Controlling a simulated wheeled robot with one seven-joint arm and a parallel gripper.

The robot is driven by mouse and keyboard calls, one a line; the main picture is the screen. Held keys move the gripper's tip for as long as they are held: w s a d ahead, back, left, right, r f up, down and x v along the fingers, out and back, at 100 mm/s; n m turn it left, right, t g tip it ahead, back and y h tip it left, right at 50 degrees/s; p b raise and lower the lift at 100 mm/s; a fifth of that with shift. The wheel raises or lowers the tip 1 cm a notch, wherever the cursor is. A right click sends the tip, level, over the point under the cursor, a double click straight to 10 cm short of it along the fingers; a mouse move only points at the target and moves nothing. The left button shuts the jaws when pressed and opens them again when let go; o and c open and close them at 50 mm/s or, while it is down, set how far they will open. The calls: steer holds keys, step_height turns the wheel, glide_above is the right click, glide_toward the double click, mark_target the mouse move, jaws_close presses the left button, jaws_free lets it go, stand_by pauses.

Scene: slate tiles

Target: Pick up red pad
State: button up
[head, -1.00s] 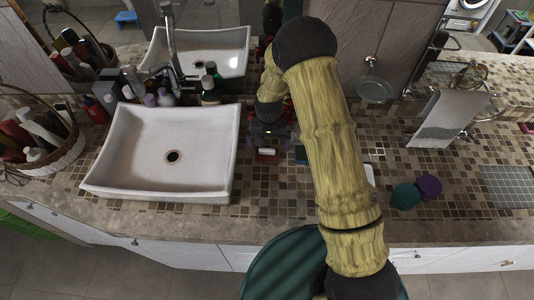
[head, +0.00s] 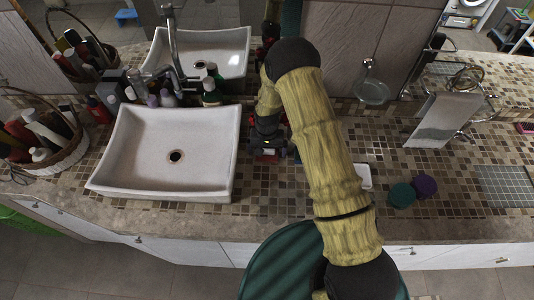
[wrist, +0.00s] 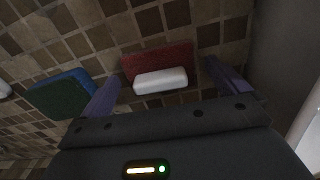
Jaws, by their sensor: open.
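The red pad (wrist: 160,59) lies on the tiled counter in the wrist view, with a white block (wrist: 160,80) against its near side. I cannot tell whether the white block is part of the pad. My gripper (wrist: 165,86) is open, its two purple fingers on either side of the pad and block, apart from them. In the head view my gripper (head: 267,141) is low over the counter right of the sink, and only a sliver of the red pad (head: 268,157) shows below it.
A green and blue pad (wrist: 62,94) lies left of the fingers in the wrist view. In the head view the white sink (head: 165,185) is close on the left. A white item (head: 363,176), a green disc (head: 402,195) and a purple one (head: 425,185) lie to the right.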

mark_target(267, 150)
steer(key=c, duration=1)
step_height(267, 150, up, 10)
steer(key=b, duration=0.3)
steer(key=shift+b, duration=0.3)
